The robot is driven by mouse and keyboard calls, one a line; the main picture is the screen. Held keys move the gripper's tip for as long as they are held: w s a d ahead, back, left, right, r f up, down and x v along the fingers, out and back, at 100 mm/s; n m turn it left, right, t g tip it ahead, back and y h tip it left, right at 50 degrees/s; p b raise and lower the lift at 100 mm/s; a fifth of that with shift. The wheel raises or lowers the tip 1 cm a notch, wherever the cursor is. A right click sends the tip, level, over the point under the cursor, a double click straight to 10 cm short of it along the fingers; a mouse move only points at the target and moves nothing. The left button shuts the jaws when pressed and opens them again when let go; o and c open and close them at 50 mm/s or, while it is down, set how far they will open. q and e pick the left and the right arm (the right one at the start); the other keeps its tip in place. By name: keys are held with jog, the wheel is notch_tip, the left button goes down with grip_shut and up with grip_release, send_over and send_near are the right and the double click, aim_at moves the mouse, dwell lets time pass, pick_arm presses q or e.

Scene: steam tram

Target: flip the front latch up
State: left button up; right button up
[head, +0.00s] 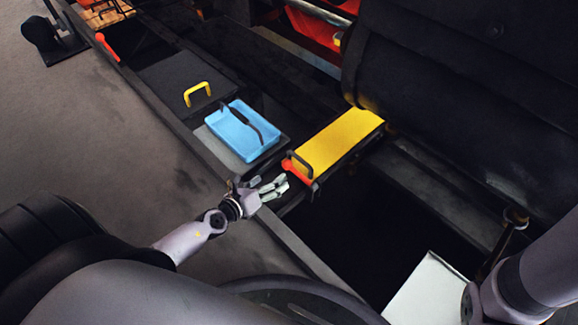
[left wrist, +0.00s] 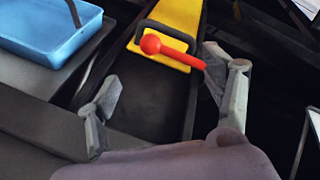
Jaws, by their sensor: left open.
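A red latch (head: 295,172) with a round knob sits at the near end of a long yellow panel (head: 340,139), beside a dark handle loop. In the left wrist view the red latch (left wrist: 178,53) lies across the yellow end, its knob to the left and its bar running right toward my right-hand finger. My left gripper (head: 273,188) is open and empty, just short of the latch. In the left wrist view its fingers (left wrist: 165,82) stand wide apart with the knob beyond the gap. Whether a finger touches the bar I cannot tell. My right gripper is out of view.
A blue tray (head: 240,130) with a dark handle sits on a grey lid left of the yellow panel. A dark lid with a yellow handle (head: 196,93) and another red latch (head: 107,46) lie farther back. A dark boiler (head: 470,90) bounds the right; a deep opening (head: 350,235) lies below.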

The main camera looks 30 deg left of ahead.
aim_at(290, 167)
pick_arm(q)
jog(key=b+x, duration=0.2)
jog(key=x, duration=0.8)
jog(key=shift+w+f+b, duration=0.1)
jog(key=shift+w+b, duration=0.1)
jog(key=shift+b, duration=0.15)
jog(key=shift+c, duration=0.5)
jog(key=shift+s+d, duration=0.1)
jog(key=c, duration=1.6)
